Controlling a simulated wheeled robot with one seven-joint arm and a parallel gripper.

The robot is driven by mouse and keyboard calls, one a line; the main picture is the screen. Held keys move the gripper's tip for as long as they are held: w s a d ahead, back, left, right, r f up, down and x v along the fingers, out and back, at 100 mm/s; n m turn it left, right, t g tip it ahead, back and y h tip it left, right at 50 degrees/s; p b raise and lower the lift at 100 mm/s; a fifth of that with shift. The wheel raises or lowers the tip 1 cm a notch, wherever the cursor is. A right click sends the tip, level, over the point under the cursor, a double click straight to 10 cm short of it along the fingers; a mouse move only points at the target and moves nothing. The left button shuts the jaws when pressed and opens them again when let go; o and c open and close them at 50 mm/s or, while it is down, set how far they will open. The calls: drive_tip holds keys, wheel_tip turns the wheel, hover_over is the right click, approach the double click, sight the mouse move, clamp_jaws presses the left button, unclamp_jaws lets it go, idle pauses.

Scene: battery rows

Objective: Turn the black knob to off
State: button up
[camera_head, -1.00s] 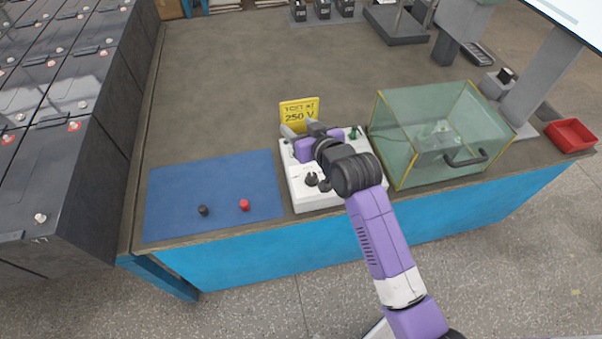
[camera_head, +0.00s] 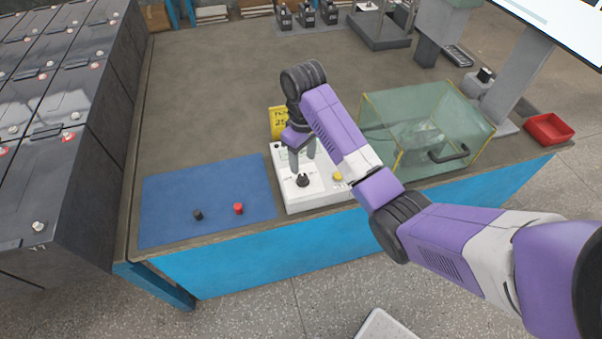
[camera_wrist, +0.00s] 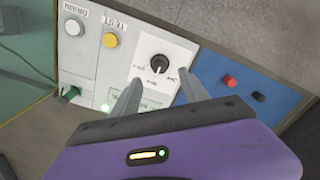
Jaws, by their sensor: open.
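The black knob (camera_head: 303,181) sits on the white panel box (camera_head: 318,194) near its left front. It also shows in the wrist view (camera_wrist: 158,67) on a white label plate with small markings that I cannot read clearly. A pale pointer mark is on the knob. My gripper (camera_head: 303,165) points down over the box, just behind the knob in the head view. In the wrist view my gripper (camera_wrist: 160,92) is open, its two fingers spread with the knob beyond and between their tips. The fingers appear apart from the knob.
The box also bears a yellow button (camera_wrist: 109,40), a white button (camera_wrist: 73,27) and a green switch (camera_wrist: 70,93). A blue mat (camera_head: 215,181) with a black cap (camera_head: 198,215) and a red cap (camera_head: 238,208) lies left. A glass case (camera_head: 420,115) stands right.

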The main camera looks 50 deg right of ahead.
sight(303, 176)
wheel_tip(303, 176, down, 7)
drive_tip(key=shift+r, duration=0.1)
drive_tip(key=shift+c, duration=0.2)
clamp_jaws()
